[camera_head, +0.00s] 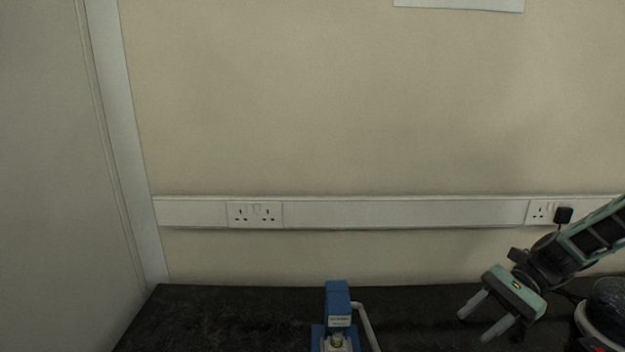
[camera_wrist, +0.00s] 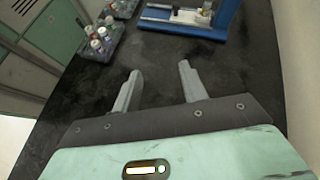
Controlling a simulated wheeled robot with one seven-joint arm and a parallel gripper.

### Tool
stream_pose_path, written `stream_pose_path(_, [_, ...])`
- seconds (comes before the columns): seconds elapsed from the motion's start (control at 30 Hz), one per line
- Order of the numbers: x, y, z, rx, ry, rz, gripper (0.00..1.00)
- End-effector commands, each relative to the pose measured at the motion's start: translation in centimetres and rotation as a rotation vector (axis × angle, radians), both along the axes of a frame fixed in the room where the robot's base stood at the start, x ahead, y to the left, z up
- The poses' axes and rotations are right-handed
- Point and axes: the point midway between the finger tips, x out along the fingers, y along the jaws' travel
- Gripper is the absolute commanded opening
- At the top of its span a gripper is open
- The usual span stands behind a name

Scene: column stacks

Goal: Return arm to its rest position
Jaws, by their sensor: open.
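My gripper (camera_head: 474,327) is at the lower right of the head view, on my arm, which reaches in from the right edge. Its two fingers are apart and point down and to the left. In the wrist view the gripper (camera_wrist: 159,68) shows both fingers spread with only dark bench top between them. It holds nothing. Its fingers are clear of the blue apparatus (camera_head: 337,291), which stands to their left in the head view.
The dark bench top (camera_head: 220,310) meets a beige wall with sockets (camera_head: 255,214). In the wrist view the blue apparatus (camera_wrist: 228,18) is at the top, and a grey tray (camera_wrist: 88,55) of small bottles is at upper left. A dark rounded device (camera_head: 608,308) stands at far right.

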Motion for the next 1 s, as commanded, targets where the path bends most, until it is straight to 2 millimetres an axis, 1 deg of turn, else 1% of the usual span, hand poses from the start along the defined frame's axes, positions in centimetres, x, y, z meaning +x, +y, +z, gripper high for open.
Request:
stream_pose_path(0.03, [-0.3,1.1,0.5,-0.022,-0.020,0.044,0.43])
stream_pose_path(0.17, [-1.5,3.8,1.6,-0.084,-0.084,0.165,0.43])
stream_pose_path(0.27, [-2.9,6.2,2.6,-0.140,-0.151,0.285,0.43])
stream_pose_path(0.33, [-4.2,8.2,3.5,-0.185,-0.213,0.392,0.43])
stream_pose_path(0.37, [-5.0,9.2,4.0,-0.206,-0.245,0.444,0.43])
stream_pose_path(0.4, [-6.1,10.4,4.6,-0.235,-0.294,0.523,0.43])
stream_pose_path(0.47, [-7.9,12.2,5.5,-0.275,-0.372,0.643,0.43])
stream_pose_path(0.5, [-9.2,13.2,6.1,-0.299,-0.426,0.723,0.43])
stream_pose_path(0.6, [-12.3,15.3,7.5,-0.347,-0.563,0.915,0.43])
stream_pose_path(0.7, [-15.4,16.8,8.7,-0.379,-0.699,1.092,0.43])
stream_pose_path(0.8, [-18.3,17.7,9.8,-0.398,-0.839,1.261,0.43])
stream_pose_path(0.9, [-20.8,18.2,10.6,-0.405,-0.965,1.402,0.43])
stream_pose_path(1.0, [-22.5,18.4,11.1,-0.404,-1.058,1.499,0.43])
